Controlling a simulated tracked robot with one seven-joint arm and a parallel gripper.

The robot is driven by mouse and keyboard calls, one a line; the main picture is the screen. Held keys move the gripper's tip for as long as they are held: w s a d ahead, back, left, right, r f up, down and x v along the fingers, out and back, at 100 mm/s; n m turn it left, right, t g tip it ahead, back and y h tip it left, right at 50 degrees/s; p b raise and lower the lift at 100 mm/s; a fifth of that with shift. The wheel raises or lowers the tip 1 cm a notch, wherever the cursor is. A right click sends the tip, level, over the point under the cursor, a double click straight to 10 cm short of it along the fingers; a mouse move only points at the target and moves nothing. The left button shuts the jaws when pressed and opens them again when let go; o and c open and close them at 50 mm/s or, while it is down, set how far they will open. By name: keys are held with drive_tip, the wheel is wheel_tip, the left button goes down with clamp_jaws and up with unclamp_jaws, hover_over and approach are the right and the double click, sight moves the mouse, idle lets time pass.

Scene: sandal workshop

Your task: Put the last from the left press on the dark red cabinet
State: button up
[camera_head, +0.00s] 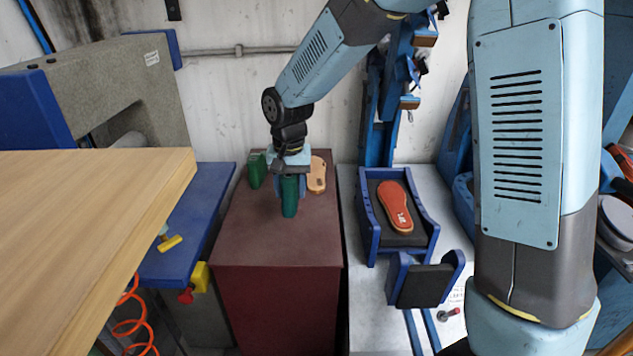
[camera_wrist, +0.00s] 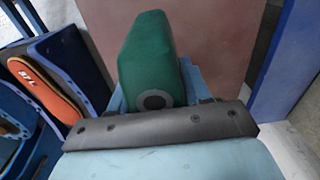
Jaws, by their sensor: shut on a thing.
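My gripper (camera_head: 289,178) is shut on a green last (camera_head: 289,200) over the top of the dark red cabinet (camera_head: 250,240). The held last points downward from the gripper in the head view, and I cannot tell whether it touches the cabinet top. It also shows in the wrist view, where the green last (camera_wrist: 150,50) has a dark ring on its near end and covers the fingertips.
Another green piece (camera_head: 255,170) and a tan sole (camera_head: 317,174) are on the cabinet's far part. An orange sole (camera_head: 395,207) lies on the blue-framed press at right. A wooden tabletop (camera_head: 80,220) fills the near left. The cabinet's front top is clear.

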drive_tip(key=s+a+f, duration=0.1)
drive_tip(key=a+f, duration=0.1)
drive_tip(key=a, duration=0.4)
drive_tip(key=s+a+f, duration=0.2)
drive_tip(key=a, duration=0.3)
drive_tip(key=shift+w+a+f, duration=0.1)
drive_tip(key=shift+f, duration=1.3)
drive_tip(key=shift+w+a+f, duration=0.1)
drive_tip(key=shift+f, duration=1.25)
drive_tip(key=shift+f, duration=0.4)
drive_tip(key=o, duration=1.1)
drive_tip(key=shift+d, duration=0.1)
